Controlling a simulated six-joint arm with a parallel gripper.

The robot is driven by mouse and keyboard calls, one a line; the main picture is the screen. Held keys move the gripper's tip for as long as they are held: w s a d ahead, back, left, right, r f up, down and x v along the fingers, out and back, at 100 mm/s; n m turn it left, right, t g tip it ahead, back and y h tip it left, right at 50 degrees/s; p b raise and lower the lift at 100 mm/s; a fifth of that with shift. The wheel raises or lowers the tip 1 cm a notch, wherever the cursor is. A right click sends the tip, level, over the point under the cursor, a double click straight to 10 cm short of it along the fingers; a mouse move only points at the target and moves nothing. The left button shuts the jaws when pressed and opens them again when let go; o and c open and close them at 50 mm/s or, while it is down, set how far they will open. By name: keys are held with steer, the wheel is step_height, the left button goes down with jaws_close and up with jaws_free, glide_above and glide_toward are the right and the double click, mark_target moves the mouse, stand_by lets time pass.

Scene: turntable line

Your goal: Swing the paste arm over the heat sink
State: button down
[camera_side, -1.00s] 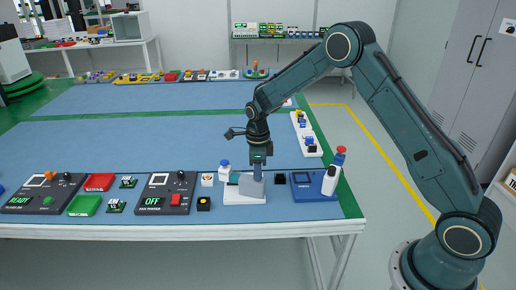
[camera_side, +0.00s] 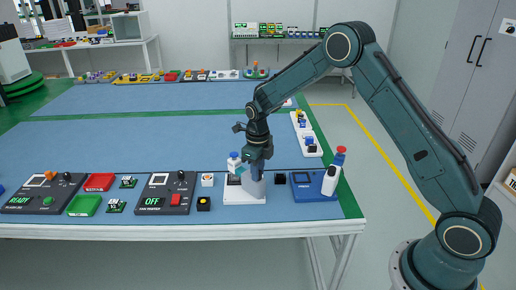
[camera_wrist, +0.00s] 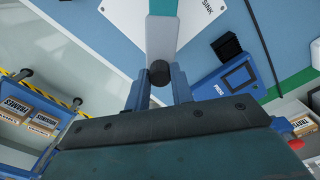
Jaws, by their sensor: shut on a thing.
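The paste arm (camera_wrist: 162,38) is a grey bar with a teal part at its far end and a dark round knob (camera_wrist: 159,73) at its near end in the wrist view. My gripper (camera_wrist: 160,88) is shut on the knob end of the arm, one blue finger on each side. In the side view my gripper (camera_side: 256,166) is low over a grey block on a white base plate (camera_side: 240,197). A white part with a blue top (camera_side: 234,163) is just left of it.
A blue box (camera_side: 308,187) and a white bottle with a red top (camera_side: 333,175) stand right of the plate. A small black block (camera_side: 280,179) is between. A dark panel reading "OFF" (camera_side: 165,194) is left. The blue mat behind is mostly clear.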

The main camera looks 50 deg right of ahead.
steer(key=shift+r, duration=0.1)
steer(key=c, duration=1.2)
jaws_free()
step_height(320, 180, up, 14)
